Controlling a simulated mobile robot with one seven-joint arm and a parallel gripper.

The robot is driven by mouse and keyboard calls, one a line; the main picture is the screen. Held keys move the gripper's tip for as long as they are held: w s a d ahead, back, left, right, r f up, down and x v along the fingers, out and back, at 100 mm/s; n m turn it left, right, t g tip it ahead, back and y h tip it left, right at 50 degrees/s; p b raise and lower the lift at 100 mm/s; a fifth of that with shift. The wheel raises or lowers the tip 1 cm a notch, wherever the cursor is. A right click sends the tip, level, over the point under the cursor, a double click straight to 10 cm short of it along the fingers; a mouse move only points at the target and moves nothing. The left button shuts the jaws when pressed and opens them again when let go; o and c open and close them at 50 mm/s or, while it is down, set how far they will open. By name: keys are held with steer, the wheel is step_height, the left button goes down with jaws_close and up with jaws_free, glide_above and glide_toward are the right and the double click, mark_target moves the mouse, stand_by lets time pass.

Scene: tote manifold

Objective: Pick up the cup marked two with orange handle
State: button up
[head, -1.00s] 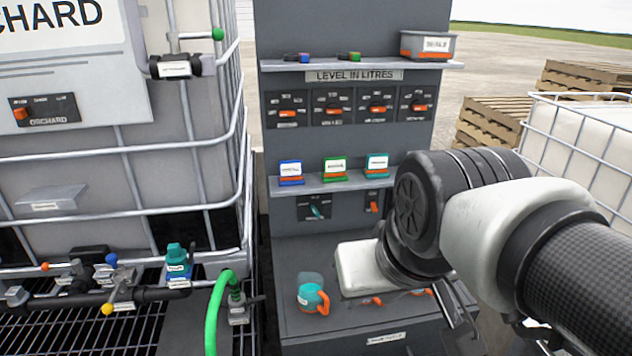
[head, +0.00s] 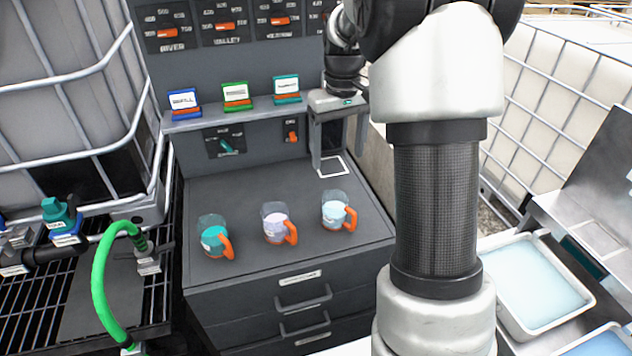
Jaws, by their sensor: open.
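Three clear cups with orange handles stand upright in a row on the dark grey counter (head: 235,195). The left cup (head: 212,236) holds teal contents, the middle cup (head: 274,224) lilac, and the right cup (head: 335,214) pale blue. Their labels are too small to read, so I cannot tell which is marked two. My gripper (head: 337,158) points down above the back right of the counter, behind the right cup. Its fingers are apart with nothing between them. It touches no cup.
A shelf (head: 240,110) with blue, green and teal card holders runs behind the counter. Drawers (head: 303,300) are below its front edge. At left are a caged tank and a green hose (head: 98,280). A tray of pale blue liquid (head: 535,285) is at right.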

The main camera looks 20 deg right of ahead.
glide_toward(336, 203)
steer(key=s+a, duration=0.2)
steer(key=s, duration=0.2)
steer(key=shift+w+d+f, duration=0.1)
steer(key=shift+d+f, duration=0.1)
steer(key=shift+f, duration=1.4)
steer(key=shift+w+d+f, duration=0.1)
steer(key=shift+d+f, duration=0.05)
steer(key=shift+f, duration=1.45)
steer(key=shift+c, duration=0.4)
steer(key=c, duration=1.1)
steer(key=shift+c, duration=0.5)
steer(key=shift+r, duration=0.1)
